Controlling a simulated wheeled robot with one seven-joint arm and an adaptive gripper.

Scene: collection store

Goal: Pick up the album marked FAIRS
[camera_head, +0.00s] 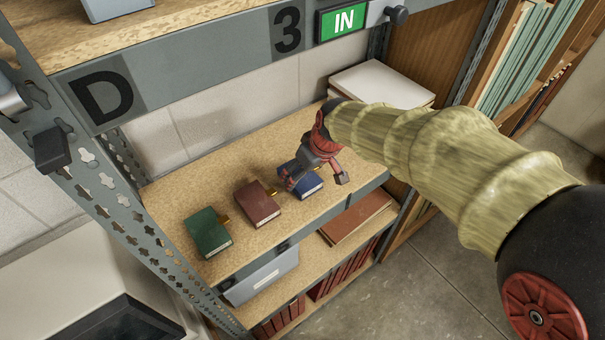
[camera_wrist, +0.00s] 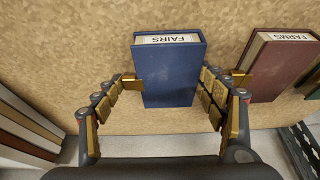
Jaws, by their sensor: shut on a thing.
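The blue album (camera_wrist: 168,72) lies between the fingers of my gripper (camera_wrist: 164,90) in the wrist view. Its white label reads FAIRS, upside down in that picture. The fingers are closed along its two sides. In the head view the blue album (camera_head: 309,184) is on the wooden shelf, partly hidden by my gripper (camera_head: 316,179), which comes down over it. The album appears to rest on the board; I cannot tell any gap under it.
A maroon album (camera_head: 257,203), its label seemingly FARMS, lies close left of the blue one, with a brass tab between them in the wrist view. A green album (camera_head: 208,232) lies further left. A perforated post (camera_head: 120,200) bounds the left.

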